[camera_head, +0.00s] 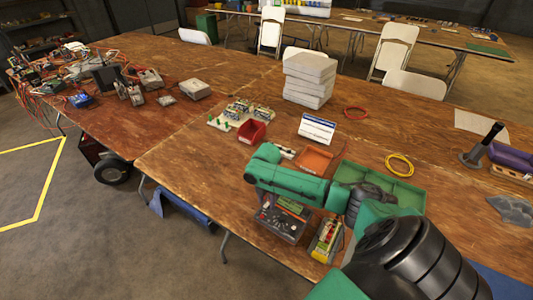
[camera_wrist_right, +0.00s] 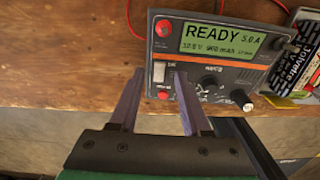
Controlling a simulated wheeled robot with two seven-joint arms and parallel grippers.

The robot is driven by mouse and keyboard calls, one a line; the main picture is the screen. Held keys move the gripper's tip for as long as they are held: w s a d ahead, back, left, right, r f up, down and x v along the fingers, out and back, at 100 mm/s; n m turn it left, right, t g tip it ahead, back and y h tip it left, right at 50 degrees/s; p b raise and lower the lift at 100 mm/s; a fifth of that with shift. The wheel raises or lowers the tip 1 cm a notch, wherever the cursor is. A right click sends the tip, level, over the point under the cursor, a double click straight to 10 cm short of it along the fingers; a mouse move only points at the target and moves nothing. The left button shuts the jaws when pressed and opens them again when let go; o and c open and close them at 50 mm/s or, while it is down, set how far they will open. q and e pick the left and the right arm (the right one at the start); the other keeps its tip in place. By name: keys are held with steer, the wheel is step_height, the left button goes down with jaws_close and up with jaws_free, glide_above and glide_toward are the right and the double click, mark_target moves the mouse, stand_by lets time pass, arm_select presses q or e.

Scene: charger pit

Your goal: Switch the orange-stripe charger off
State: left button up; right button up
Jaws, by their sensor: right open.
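The orange-stripe charger (camera_wrist_right: 215,60) is a dark grey box with a thin orange line under its lit green screen (camera_wrist_right: 222,39), which reads READY 5.0 A. In the right wrist view it stands on the wooden table edge. In the head view the charger (camera_head: 283,224) is partly covered by my right arm. My right gripper (camera_wrist_right: 157,85) is open and empty before the charger's left side. My left gripper is out of view.
A yellow-labelled battery-like block (camera_wrist_right: 301,50) stands right beside the charger. Red cables run behind. Bare table lies left of the charger.

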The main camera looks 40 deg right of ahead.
steer(key=shift+w, duration=0.1)
jaws_close()
steer(key=shift+a+r+h+p, duration=0.25)
steer(key=shift+h+p, duration=0.45)
steer(key=shift+p, duration=0.2)
steer(key=shift+a+f+h, duration=0.1)
steer(key=shift+f+h, duration=0.05)
steer(key=shift+h, duration=0.25)
steer(key=shift+f+t+h+p, duration=0.2)
steer(key=shift+t+h+p, duration=0.15)
steer(key=shift+t+h, duration=0.05)
jaws_free()
steer(key=shift+r, duration=0.1)
